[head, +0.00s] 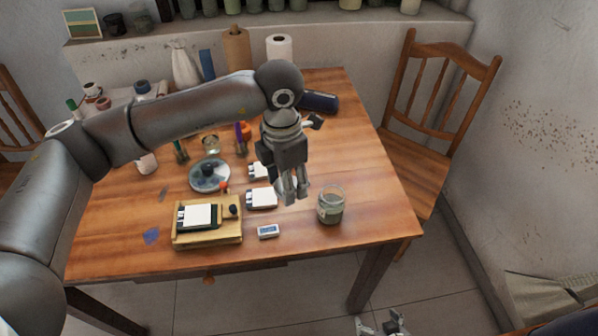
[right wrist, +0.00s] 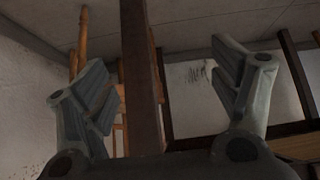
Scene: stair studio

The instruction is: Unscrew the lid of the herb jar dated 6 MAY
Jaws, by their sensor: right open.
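A glass jar (head: 331,207) with grey-green contents stands upright on the wooden table, near its front right corner. Any date on it is too small to read, and I cannot tell whether a lid is on it. My left gripper (head: 293,198) points down over the table, just left of the jar and apart from it. Its fingers look close together; their gap is unclear. My right gripper (head: 383,322) is low at the bottom edge of the head view, in front of the table. In the right wrist view its fingers (right wrist: 165,92) are spread and empty.
The table (head: 370,170) holds a wooden tray (head: 207,240), a small white-and-blue box (head: 268,231), a round plate (head: 210,175) and a dark cylinder (head: 319,102). A wooden chair (head: 425,165) stands at right. A table leg (right wrist: 141,80) rises before my right gripper.

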